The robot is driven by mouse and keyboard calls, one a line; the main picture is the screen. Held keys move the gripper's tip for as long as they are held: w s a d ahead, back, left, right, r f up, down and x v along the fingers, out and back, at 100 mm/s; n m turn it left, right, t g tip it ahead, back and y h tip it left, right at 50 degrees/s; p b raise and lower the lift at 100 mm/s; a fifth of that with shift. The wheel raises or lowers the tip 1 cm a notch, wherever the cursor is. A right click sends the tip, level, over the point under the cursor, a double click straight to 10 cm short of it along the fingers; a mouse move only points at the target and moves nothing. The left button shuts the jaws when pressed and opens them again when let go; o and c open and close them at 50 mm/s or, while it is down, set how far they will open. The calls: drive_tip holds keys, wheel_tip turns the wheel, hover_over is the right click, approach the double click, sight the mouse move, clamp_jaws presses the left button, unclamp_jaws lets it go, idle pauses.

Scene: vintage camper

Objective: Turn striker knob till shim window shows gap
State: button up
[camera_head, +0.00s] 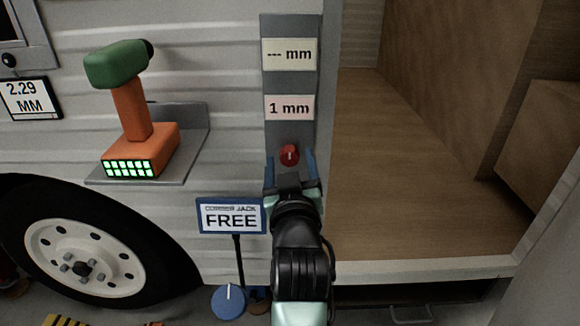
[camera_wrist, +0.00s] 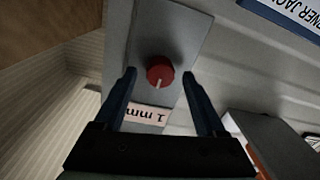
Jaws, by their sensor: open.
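The striker knob (camera_head: 289,155) is a small red round knob with a white mark, low on a grey vertical plate (camera_head: 289,85). It also shows in the wrist view (camera_wrist: 160,72), with its mark pointing towards the bottom of that picture. Above it in the head view, a pink window (camera_head: 289,107) reads "1 mm" and a cream window (camera_head: 289,54) reads "--- mm". I cannot tell for sure which one is the shim window. My gripper (camera_head: 290,165) is open, its blue fingers spread on either side of the knob. In the wrist view the fingers (camera_wrist: 162,80) do not touch it.
A doorway with a wooden floor (camera_head: 410,190) opens right of the plate. At left, an orange and green drill (camera_head: 133,110) stands on a grey shelf (camera_head: 190,150). A "CORNER JACK FREE" sign (camera_head: 231,216) and blue dial (camera_head: 229,300) are lower left. A gauge (camera_head: 27,97) reads "2.29 MM".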

drive_tip(key=shift+w, duration=0.2)
clamp_jaws()
idle(0.3)
